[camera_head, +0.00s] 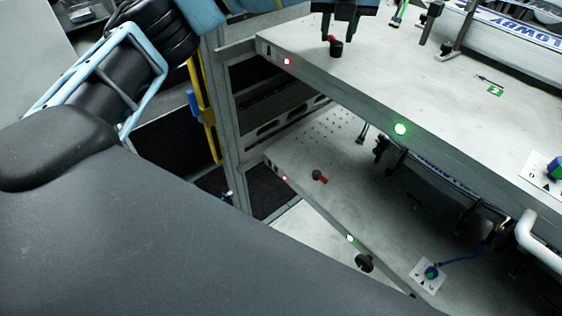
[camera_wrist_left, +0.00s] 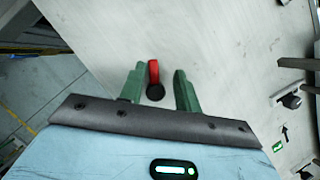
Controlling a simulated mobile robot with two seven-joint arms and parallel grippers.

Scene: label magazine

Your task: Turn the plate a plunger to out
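On the upper plate (camera_head: 385,70), a small plunger with a black round knob and a red lever (camera_head: 336,47) stands near the left corner. My left gripper (camera_head: 340,32) comes down over it from above. In the left wrist view the gripper (camera_wrist_left: 157,88) is open, with one green finger on each side of the plunger (camera_wrist_left: 155,90). Gaps show between the fingers and the knob. The red lever points up in that view, away from the wrist. A similar plunger (camera_head: 317,175) sits on the lower plate (camera_head: 345,200). No plate letter is readable. My right gripper is not in view.
A red light (camera_head: 287,61) and a green light (camera_head: 400,129) glow on the upper plate's edge. A green "2" label (camera_head: 495,91), clamps (camera_head: 432,20) and a blue-green knob (camera_head: 556,172) are to the right. The upper plate's middle is clear.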

